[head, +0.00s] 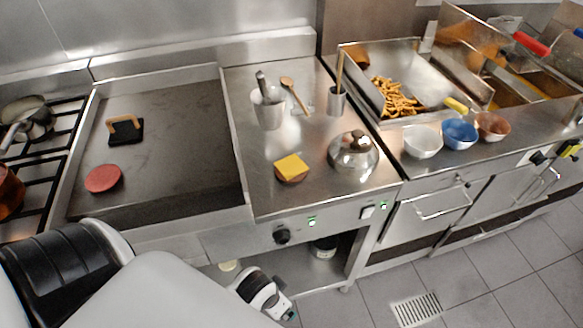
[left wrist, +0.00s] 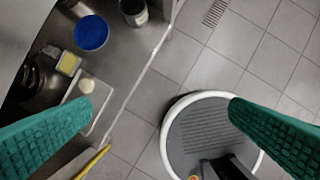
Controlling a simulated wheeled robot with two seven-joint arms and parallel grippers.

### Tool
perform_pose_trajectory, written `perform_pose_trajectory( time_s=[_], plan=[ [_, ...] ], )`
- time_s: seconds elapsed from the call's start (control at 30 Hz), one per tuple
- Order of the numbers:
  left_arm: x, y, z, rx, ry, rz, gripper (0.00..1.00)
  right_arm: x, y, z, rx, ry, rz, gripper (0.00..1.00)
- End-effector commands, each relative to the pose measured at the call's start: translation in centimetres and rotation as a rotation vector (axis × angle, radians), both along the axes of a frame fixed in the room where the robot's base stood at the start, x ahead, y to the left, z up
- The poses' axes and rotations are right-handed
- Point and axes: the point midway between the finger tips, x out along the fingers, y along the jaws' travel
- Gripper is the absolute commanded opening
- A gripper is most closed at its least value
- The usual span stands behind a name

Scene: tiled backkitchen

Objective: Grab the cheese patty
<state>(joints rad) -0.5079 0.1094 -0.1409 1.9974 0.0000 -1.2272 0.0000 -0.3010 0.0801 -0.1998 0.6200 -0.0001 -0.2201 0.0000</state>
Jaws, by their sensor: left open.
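The cheese patty (head: 291,169) is a brown patty with a square yellow cheese slice on top. It lies on the steel counter right of the griddle, just left of a shiny metal dome. My left arm comes in from the lower left, and its wrist shows low in front of the counter, below the patty and apart from it. In the left wrist view my left gripper (left wrist: 160,112) has its two green fingers wide apart with nothing between them. The patty is not visible in that view. My right gripper is not in view.
The metal dome (head: 354,155) stands close right of the patty. A steel pot (head: 268,108) and utensil holder (head: 337,101) stand behind. A red patty (head: 103,178) and press (head: 126,131) lie on the griddle. A lower shelf holds a blue round item (left wrist: 91,33).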

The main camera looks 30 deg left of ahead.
Motion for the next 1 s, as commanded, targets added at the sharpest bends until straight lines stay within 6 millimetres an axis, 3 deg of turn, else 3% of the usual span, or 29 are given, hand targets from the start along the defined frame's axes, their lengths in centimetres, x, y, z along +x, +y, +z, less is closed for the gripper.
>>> perform_pose_trajectory(
  time_s=[0.1,0.37,0.43,0.77,0.87,1.0],
  plan=[
    [0.1,0.1,4.3,-0.001,-0.020,0.003,1.00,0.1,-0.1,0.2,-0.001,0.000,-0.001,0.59],
    [0.4,0.5,12.0,0.019,-0.096,-0.018,1.00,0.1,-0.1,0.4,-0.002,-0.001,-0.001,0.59],
    [2.8,0.9,14.7,0.073,-0.212,-0.075,1.00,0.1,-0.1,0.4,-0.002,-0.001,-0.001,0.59],
    [15.1,0.9,22.8,0.430,-0.752,-0.406,1.00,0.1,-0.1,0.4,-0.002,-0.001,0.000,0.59],
    [18.6,-0.1,26.6,0.598,-0.944,-0.544,1.00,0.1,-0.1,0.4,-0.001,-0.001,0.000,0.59],
    [22.8,-3.3,33.8,0.945,-1.273,-0.806,1.00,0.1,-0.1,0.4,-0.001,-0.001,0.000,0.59]
  ],
)
